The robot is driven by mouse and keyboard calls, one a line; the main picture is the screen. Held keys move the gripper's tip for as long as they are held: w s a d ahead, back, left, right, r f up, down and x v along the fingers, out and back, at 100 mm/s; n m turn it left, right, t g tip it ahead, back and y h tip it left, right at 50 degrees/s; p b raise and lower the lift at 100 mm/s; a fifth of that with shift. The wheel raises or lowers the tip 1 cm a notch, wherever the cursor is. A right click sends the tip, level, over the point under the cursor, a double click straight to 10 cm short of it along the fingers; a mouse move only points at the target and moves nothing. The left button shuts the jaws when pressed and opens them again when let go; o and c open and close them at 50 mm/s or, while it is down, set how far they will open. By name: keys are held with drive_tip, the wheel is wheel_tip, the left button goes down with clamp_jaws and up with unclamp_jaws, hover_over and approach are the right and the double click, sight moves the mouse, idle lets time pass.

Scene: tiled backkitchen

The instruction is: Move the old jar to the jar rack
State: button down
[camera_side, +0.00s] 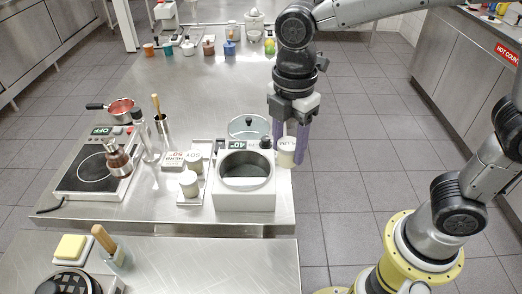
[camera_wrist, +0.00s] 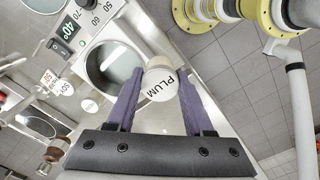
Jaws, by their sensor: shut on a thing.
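A small cream jar (camera_side: 287,158) with a pale lid is between the purple fingers of my gripper (camera_side: 291,145), just right of the white water bath. In the wrist view the jar's lid (camera_wrist: 160,84) reads PLUM, and my gripper (camera_wrist: 159,78) is shut on it. The jar looks upright; I cannot tell whether its base touches the counter. A low white rack (camera_side: 208,188) left of the bath bears two pale-lidded jars, a back one (camera_side: 193,160) and a front one (camera_side: 189,186). The wrist view shows a SOY lid (camera_wrist: 67,89).
The white bath (camera_side: 245,201) has an open round basin and a 40° display. A glass lid (camera_side: 248,126) lies behind it. A hotplate (camera_side: 93,172), a bottle (camera_side: 117,158) and a tool holder (camera_side: 163,132) stand left. The counter's middle is clear.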

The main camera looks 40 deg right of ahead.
drive_tip(key=s+d+r, duration=0.2)
drive_tip(key=s, duration=0.2)
drive_tip(key=w+a+r+n, duration=0.3)
drive_tip(key=w+r, duration=0.1)
drive_tip(key=w, duration=0.2)
drive_tip(key=w+a+n, duration=0.2)
drive_tip(key=w+a, duration=0.1)
drive_tip(key=w, duration=0.8)
drive_tip(key=shift+n, duration=0.5)
drive_tip(key=w+f, duration=1.2)
drive_tip(key=shift+w+a+f, duration=0.25)
drive_tip(key=shift+f, duration=0.15)
drive_tip(key=shift+d+f, duration=0.1)
drive_tip(key=shift+f, duration=1.85)
drive_tip(key=shift+f, duration=0.2)
